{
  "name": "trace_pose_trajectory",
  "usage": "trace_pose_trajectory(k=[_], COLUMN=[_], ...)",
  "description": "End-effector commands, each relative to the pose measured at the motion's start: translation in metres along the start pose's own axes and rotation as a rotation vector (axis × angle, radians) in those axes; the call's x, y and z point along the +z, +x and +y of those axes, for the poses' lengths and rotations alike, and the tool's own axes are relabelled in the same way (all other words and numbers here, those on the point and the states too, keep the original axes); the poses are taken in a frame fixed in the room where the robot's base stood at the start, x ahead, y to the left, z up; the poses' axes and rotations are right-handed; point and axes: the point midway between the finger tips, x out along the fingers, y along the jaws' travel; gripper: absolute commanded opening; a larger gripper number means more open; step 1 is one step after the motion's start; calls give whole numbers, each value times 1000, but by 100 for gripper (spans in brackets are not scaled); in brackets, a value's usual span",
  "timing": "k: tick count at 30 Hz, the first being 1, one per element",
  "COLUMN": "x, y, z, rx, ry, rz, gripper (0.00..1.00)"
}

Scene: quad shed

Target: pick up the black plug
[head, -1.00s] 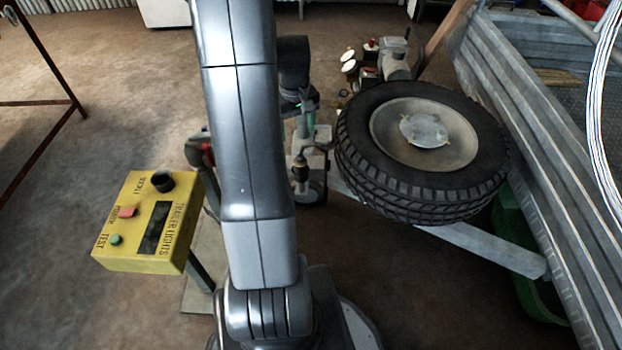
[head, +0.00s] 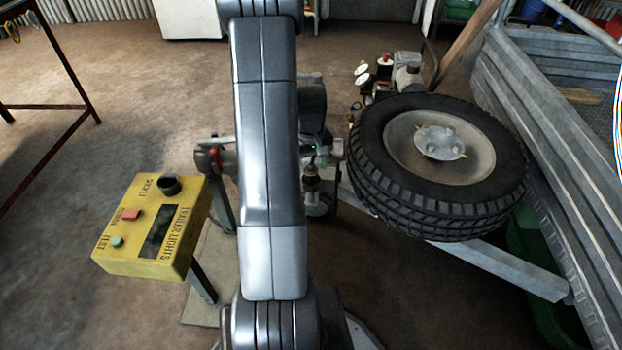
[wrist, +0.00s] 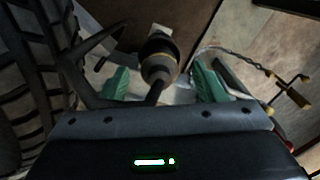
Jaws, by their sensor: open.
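The black plug (wrist: 159,62), with a brass-coloured ring, shows in the wrist view between the green fingers of my gripper (wrist: 162,84). The fingers are open, one on each side of it; I cannot see either touching it. A dark cable or stem runs from the plug toward the gripper body. In the head view the plug (head: 311,178) is small and upright beside the trailer's coupling, just below my gripper, which is partly hidden by my arm.
A yellow trailer-lights tester box (head: 150,228) with a black socket (head: 168,184) stands at the left on a post. A spare tyre (head: 440,160) lies close on the right, by the metal trailer (head: 545,130). A rusty frame (head: 70,70) is at far left.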

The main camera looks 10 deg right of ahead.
Motion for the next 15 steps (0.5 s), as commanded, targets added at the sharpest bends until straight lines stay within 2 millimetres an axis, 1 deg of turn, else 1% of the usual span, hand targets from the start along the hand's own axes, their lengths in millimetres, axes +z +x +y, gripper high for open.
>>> trace_pose_trajectory(k=[1,4,6,12,14,15], x=[-1,0,-1,-1,-1,-1], y=[13,26,29,28,28,28], z=[1,0,1,1,1,1], rx=[-1,-1,0,0,0,0], ry=[0,0,0,0,0,0], rz=[-2,-2,-1,0,0,0], gripper=[63,63,63,63,51,43])
